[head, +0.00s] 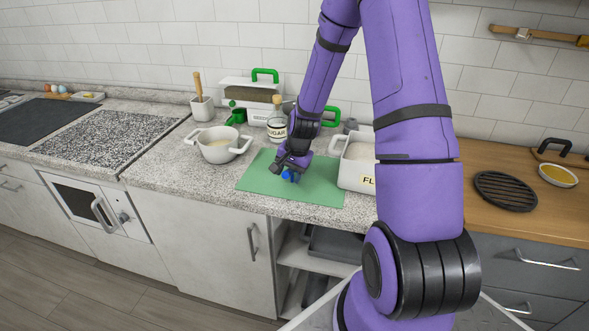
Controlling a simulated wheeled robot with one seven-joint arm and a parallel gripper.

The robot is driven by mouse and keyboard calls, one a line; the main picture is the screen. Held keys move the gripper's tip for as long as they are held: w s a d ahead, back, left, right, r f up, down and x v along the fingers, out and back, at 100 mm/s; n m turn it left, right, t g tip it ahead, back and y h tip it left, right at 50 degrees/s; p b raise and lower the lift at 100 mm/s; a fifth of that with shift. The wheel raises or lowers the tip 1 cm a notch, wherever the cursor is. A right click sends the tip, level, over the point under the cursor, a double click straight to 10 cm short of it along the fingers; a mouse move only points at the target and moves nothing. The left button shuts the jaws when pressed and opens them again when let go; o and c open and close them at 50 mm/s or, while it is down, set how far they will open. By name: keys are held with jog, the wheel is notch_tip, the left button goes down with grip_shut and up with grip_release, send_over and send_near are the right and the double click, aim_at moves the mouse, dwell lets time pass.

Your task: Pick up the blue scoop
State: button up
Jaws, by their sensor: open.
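The blue scoop (289,175) lies on the green mat (322,190) on the speckled counter. Only small blue patches of it show, because my gripper covers most of it. My gripper (286,169) is open and reaches down at the scoop from above. I cannot tell whether its fingers touch the scoop or stand around it.
A white container marked "FL" (352,176) stands close at the mat's right. A jar marked "SUGAR" (279,124) stands behind the mat. A white pot (219,149) is to the left. The front of the mat is clear.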

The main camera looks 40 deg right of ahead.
jog(key=shift+c, duration=0.2)
grip_shut()
jog(key=shift+r, duration=0.15)
